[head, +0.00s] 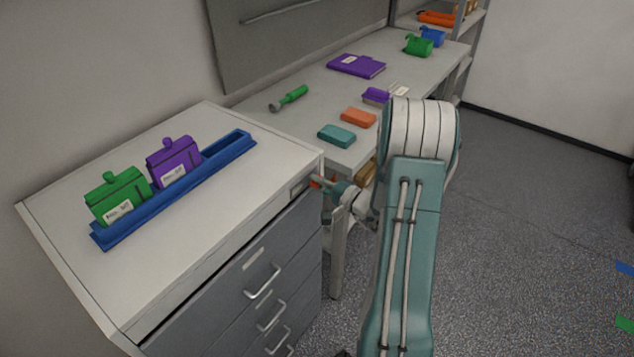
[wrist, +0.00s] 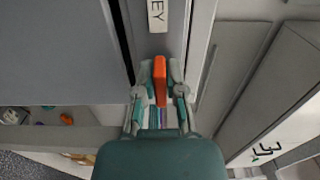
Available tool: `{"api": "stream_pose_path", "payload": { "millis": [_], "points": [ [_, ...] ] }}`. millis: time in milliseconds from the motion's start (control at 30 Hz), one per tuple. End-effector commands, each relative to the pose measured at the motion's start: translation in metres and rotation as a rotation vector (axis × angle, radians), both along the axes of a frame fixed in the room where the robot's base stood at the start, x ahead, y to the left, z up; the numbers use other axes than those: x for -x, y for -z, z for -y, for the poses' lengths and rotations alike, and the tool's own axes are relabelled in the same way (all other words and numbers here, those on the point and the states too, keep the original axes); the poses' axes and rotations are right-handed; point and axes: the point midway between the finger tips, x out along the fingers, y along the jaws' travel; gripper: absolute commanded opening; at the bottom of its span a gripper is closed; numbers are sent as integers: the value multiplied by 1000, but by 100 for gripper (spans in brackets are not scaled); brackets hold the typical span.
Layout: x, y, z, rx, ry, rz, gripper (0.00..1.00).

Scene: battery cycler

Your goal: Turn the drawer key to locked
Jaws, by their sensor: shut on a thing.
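The drawer key has an orange grip (wrist: 161,82), seen in the wrist view between my fingers. A small orange part of it also shows in the head view (head: 315,183) at the cabinet's top right front corner. My gripper (wrist: 161,85) is shut on the orange key grip. The grip looks lengthwise up and down in the wrist view. The grey drawer cabinet (head: 217,270) has several drawers with metal handles, all appearing closed. The lock face and key shaft are hidden.
A blue tray (head: 215,175) on the cabinet top holds a green pack (head: 117,195) and a purple pack (head: 174,162). The workbench (head: 300,125) beside it carries a green-handled tool (head: 290,97), teal and orange blocks, and a purple binder (head: 356,65). The floor at right is open.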

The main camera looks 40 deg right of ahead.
Motion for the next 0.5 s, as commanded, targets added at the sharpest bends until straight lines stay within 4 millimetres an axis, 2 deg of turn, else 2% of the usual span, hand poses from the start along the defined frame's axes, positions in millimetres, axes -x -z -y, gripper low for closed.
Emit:
{"api": "stream_pose_path", "payload": {
  "millis": [33,267,300,367,500],
  "points": [
    [3,7,-2,-5,-1,-17,0],
    [3,7,-2,-5,-2,-18,0],
    [3,7,-2,-5,-2,-18,23],
    [3,7,-2,-5,-3,-18,49],
    [2,5,-1,-3,-2,-12,49]
  ]
}}
